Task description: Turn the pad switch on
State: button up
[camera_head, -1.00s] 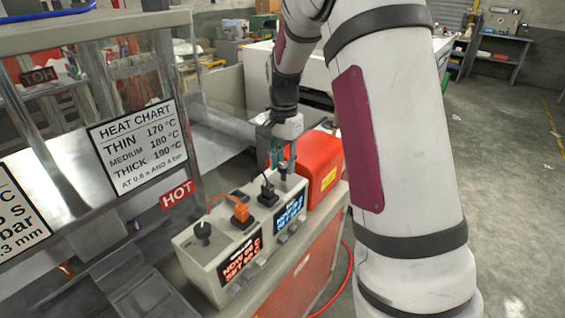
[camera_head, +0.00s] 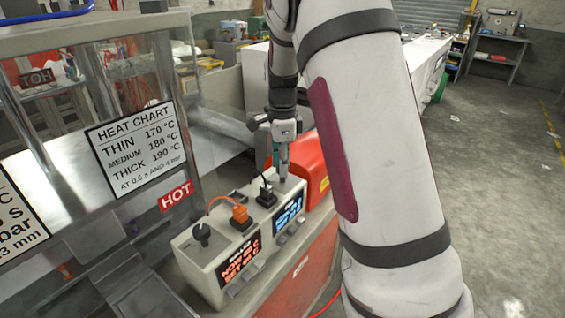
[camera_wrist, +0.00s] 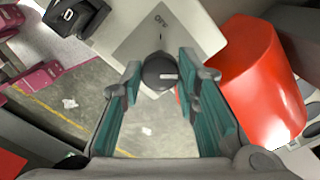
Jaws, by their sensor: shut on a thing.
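A grey control box (camera_head: 215,262) stands on the bench edge, with an orange display and a blue display on its front. In the wrist view, a dark round knob (camera_wrist: 159,71) with a white pointer line sits on the box's pale top plate, beside an "OFF" marking (camera_wrist: 160,20). The pointer line lies roughly sideways in that view. My gripper (camera_head: 283,170) comes down over the far end of the box. In the wrist view, its teal-padded fingers (camera_wrist: 159,78) are closed around the knob, one on each side. The head view hides the knob behind the fingers.
A red rounded housing (camera_head: 312,172) stands close beside the box and near my right finger in the wrist view. An orange plug (camera_head: 240,215), a black plug (camera_head: 266,196) and a dark knob (camera_head: 202,232) rise from the box top. A clear-walled machine with a HOT label (camera_head: 176,196) stands left.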

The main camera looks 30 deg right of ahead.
dwell(0.4)
jog(key=o, duration=1.2)
jog(key=shift+c, duration=0.2)
notch_tip(320, 180, up, 12)
